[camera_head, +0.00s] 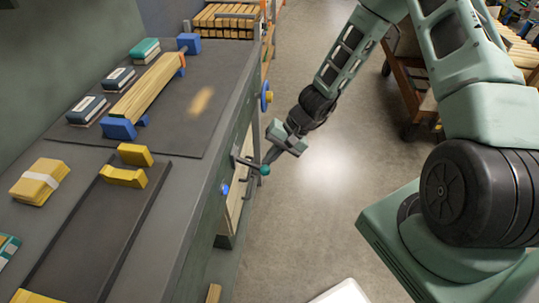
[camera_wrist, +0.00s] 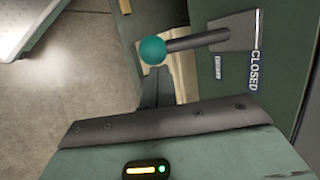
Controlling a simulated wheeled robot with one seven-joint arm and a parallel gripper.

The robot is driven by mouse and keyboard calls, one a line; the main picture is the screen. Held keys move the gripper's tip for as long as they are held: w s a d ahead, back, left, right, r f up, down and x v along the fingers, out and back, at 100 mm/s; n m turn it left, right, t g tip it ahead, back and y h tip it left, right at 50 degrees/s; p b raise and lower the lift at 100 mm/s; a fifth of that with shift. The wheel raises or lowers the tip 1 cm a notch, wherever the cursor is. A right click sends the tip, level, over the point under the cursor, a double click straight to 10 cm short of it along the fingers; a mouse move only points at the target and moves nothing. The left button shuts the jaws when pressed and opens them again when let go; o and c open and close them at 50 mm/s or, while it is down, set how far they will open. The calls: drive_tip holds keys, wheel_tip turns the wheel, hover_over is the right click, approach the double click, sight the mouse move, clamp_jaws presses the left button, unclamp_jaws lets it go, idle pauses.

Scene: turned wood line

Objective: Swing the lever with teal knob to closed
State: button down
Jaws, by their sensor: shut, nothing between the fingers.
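The lever's teal knob (camera_head: 265,170) sticks out from the front side of the long workbench in the head view. In the wrist view the teal knob (camera_wrist: 153,51) sits on the end of a dark rod (camera_wrist: 198,40), which runs right to a grey mount plate (camera_wrist: 236,32). A "CLOSED" label (camera_wrist: 254,36) is beside the plate. My gripper (camera_head: 268,158) is right at the knob, its fingers shut and empty. In the wrist view the fingertips (camera_wrist: 156,76) end just below the knob; I cannot tell whether they touch it.
A second small label (camera_wrist: 218,67) is near the rod, too small to read surely. The bench top (camera_head: 185,165) holds a wood bundle (camera_head: 147,88) on blue supports and yellow blocks (camera_head: 125,177). Open floor (camera_head: 310,220) lies right of the bench.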

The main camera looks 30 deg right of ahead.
drive_tip(key=shift+r+h+p, duration=0.3)
drive_tip(key=shift+r+p, duration=0.1)
drive_tip(key=shift+p, duration=0.35)
wheel_tip(320, 180, up, 6)
drive_tip(key=m+g+h+p, duration=0.1)
drive_tip(key=g+h+p, duration=0.3)
drive_tip(key=p, duration=1.1)
drive_tip(key=shift+w+a+r+h, duration=0.2)
drive_tip(key=shift+a+h, duration=0.15)
drive_tip(key=shift+h, duration=0.45)
drive_tip(key=shift+a+r, duration=0.15)
drive_tip(key=shift+a, duration=0.05)
drive_tip(key=shift+r+p, duration=0.1)
drive_tip(key=shift+p, duration=0.2)
drive_tip(key=shift+r+p, duration=0.45)
drive_tip(key=shift+r, duration=0.25)
drive_tip(key=shift+d+f, duration=0.1)
